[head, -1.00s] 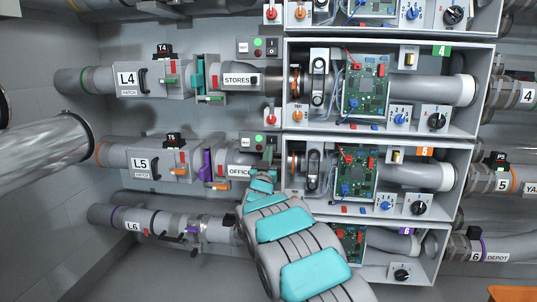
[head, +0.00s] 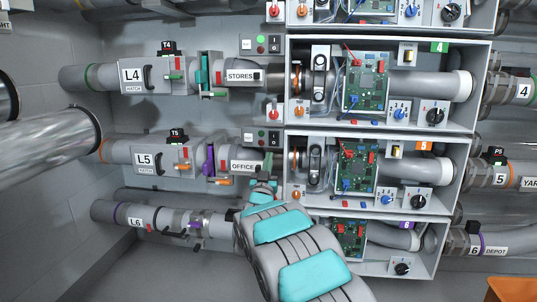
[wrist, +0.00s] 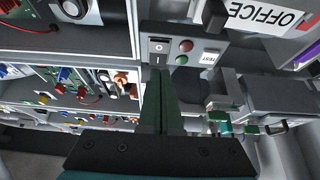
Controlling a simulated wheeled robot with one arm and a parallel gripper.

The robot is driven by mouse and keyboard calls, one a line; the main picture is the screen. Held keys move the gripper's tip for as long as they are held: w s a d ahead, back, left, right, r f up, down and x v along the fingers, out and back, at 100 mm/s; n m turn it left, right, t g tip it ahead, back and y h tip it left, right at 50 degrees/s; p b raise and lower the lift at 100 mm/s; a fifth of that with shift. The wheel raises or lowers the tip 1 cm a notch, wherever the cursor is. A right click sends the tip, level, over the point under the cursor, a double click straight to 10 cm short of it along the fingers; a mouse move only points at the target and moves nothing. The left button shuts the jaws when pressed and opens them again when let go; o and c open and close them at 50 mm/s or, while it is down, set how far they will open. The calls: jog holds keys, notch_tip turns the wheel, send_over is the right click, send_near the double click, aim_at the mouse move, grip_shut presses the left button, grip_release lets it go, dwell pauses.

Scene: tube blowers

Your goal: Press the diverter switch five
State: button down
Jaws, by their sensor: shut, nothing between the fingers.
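The row five switch panel (head: 262,139) is on the wall above the OFFICE label, left of box 5. In the wrist view its black rocker switch (wrist: 158,50), marked O and I, sits beside a red and a green button and a TEST label. I take this rocker for diverter switch five; no name on it is readable. My gripper (wrist: 160,77) is shut and empty, fingertips just below the rocker in the wrist picture. Whether they touch it I cannot tell. In the head view my gripper (head: 269,160) is just below the panel, partly hiding it.
Open box 5 (head: 466,170), with a green circuit board (head: 356,166) and knobs, stands right of my gripper. The OFFICE pipe label (head: 242,166) and purple valve plate (head: 208,160) are left. A similar row four panel (head: 261,45) is above. Pipes crowd the wall.

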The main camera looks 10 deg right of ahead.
jog(key=s+a+f, duration=0.1)
jog(key=s+f, duration=0.3)
jog(key=f, duration=0.1)
jog(key=shift+s+a, duration=0.3)
jog(key=shift+s, duration=0.05)
